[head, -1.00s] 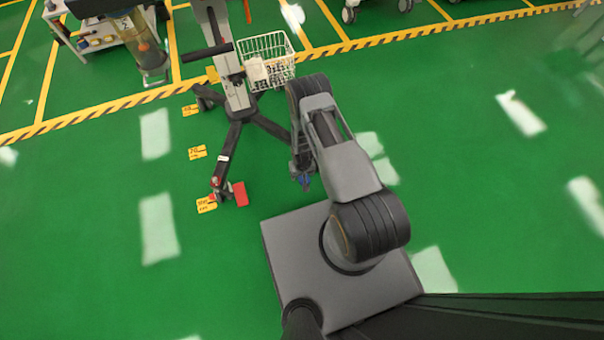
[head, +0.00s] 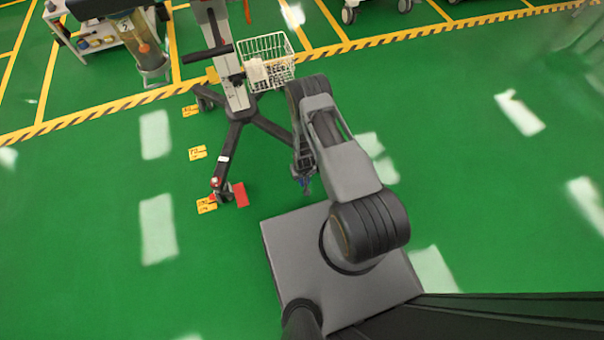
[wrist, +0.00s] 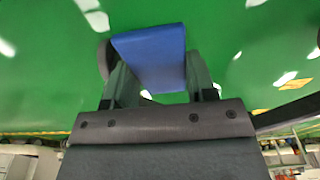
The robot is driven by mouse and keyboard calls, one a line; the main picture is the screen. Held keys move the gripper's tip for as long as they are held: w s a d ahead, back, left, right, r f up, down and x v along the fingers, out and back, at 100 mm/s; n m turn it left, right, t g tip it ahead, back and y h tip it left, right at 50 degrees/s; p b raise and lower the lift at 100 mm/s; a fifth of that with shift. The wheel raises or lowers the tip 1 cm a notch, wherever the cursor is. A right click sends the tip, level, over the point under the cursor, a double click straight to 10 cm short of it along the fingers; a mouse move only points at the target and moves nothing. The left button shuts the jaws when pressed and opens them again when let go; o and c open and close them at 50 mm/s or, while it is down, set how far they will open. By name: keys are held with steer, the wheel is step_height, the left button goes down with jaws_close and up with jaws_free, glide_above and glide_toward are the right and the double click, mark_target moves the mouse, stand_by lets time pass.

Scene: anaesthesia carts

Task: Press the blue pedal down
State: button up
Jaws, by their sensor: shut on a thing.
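The blue pedal (wrist: 150,52) sits between the two fingers of my gripper (wrist: 157,80) in the wrist view. My gripper is shut on it, and the pedal's flat blue face sticks out beyond the fingers. A dark rounded part, perhaps a wheel, shows beside its left edge. My arm hides much of that leg.
The wheeled stand (head: 237,100) has spread dark legs and carries a white wire basket (head: 265,50). A red pedal (head: 241,194) is at its front leg. Yellow labels (head: 197,153) lie on the green floor. The floor to the right is clear.

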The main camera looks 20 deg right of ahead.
steer(key=shift+s+f+t, duration=0.1)
steer(key=shift+s+t, duration=0.05)
steer(key=shift+t, duration=0.9)
steer(key=shift+s+t, duration=0.15)
steer(key=shift+t, duration=0.9)
steer(key=o, duration=0.9)
steer(key=shift+o, duration=0.2)
